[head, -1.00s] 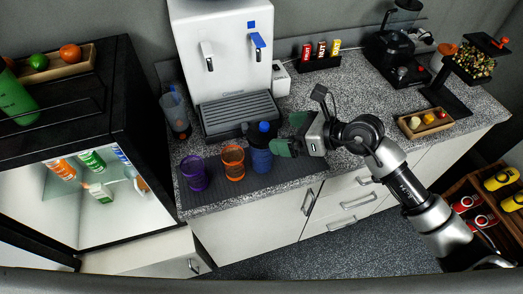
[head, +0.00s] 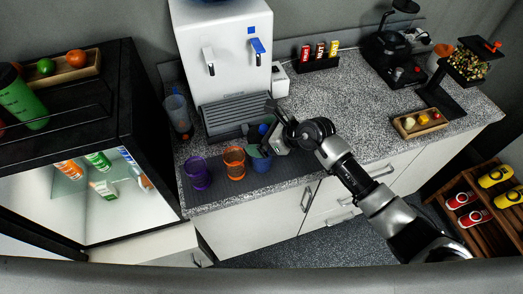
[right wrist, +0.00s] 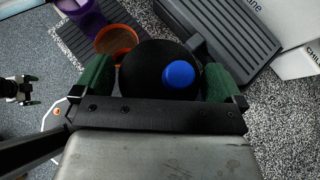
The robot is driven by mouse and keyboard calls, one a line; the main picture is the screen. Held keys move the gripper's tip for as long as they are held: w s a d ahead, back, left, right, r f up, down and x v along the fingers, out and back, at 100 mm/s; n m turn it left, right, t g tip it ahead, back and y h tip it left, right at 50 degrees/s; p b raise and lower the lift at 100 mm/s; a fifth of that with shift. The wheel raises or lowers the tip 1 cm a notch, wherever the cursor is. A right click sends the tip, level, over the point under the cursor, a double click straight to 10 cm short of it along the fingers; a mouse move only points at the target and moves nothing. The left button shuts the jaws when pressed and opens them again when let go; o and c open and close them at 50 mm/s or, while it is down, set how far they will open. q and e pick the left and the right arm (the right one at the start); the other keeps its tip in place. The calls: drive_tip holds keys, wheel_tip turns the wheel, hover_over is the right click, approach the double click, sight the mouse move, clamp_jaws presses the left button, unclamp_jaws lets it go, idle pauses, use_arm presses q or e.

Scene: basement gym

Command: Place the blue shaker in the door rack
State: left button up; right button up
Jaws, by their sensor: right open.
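The blue shaker (head: 260,165) stands on the dark mat at the counter's front, right of an orange cup. In the right wrist view its black lid with a blue cap (right wrist: 180,74) shows from above. My right gripper (head: 261,148) is around the shaker's upper part. Its green fingers stand on either side of the lid, open; contact cannot be told. A small dark gripper shape, seemingly my left gripper (right wrist: 28,90), shows at the left edge of the right wrist view. The open fridge (head: 125,130) is at left; I cannot clearly make out its door rack.
An orange cup (head: 234,160) and a purple cup (head: 197,173) stand left of the shaker. The white dispenser (head: 225,60) with its grey drip tray (head: 235,112) is behind. A clear jug (head: 177,115) stands beside it. Bottles (head: 98,160) occupy the fridge's glass shelf.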

drive_tip(key=shift+w+a+f, duration=0.1)
drive_tip(key=shift+a+f, duration=0.1)
drive_tip(key=shift+a, duration=0.05)
drive_tip(key=c, duration=1.3)
drive_tip(key=shift+r, duration=0.1)
drive_tip(key=shift+c, duration=1)
